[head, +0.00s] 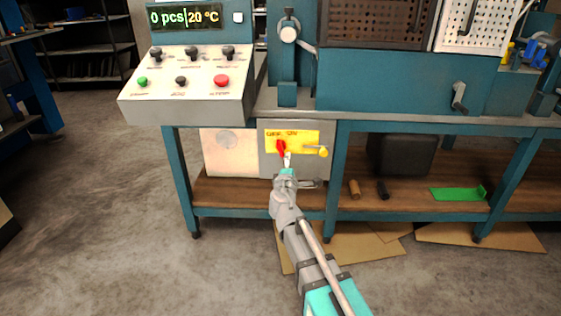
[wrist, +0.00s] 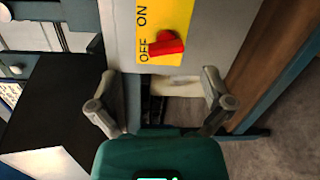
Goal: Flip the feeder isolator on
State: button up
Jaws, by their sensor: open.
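The feeder isolator is a yellow plate (head: 300,137) marked OFF and ON on a grey box under the bench. Its red handle (head: 281,148) sits on the OFF side of the plate. In the wrist view the red handle (wrist: 167,44) lies beside the word OFF on the yellow plate (wrist: 170,15), at top centre. My gripper (head: 288,168) is just below and in front of the handle in the head view. In the wrist view my gripper (wrist: 160,92) has its fingers spread wide and nothing between them; the handle is beyond the fingertips, apart from them.
The control panel (head: 187,95) with knobs and buttons is above left. The bench's blue leg (head: 335,185) stands right of the box. A black bin (head: 402,154) and green piece (head: 458,193) are on the lower shelf.

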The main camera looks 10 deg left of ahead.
aim_at(280, 150)
jog(key=a, duration=0.1)
jog(key=a+f+n+y+b, duration=0.1)
jog(key=a+f+n, duration=0.1)
jog(key=shift+s+a+y+b, duration=0.25)
jog(key=shift+a+y+b, duration=0.05)
jog(key=shift+a, duration=0.05)
jog(key=w, duration=0.4)
jog(key=w+a, duration=0.1)
jog(key=w, duration=0.4)
jog(key=w+a, duration=0.1)
jog(key=w, duration=0.3)
jog(key=shift+w, duration=0.3)
jog(key=c, duration=0.8)
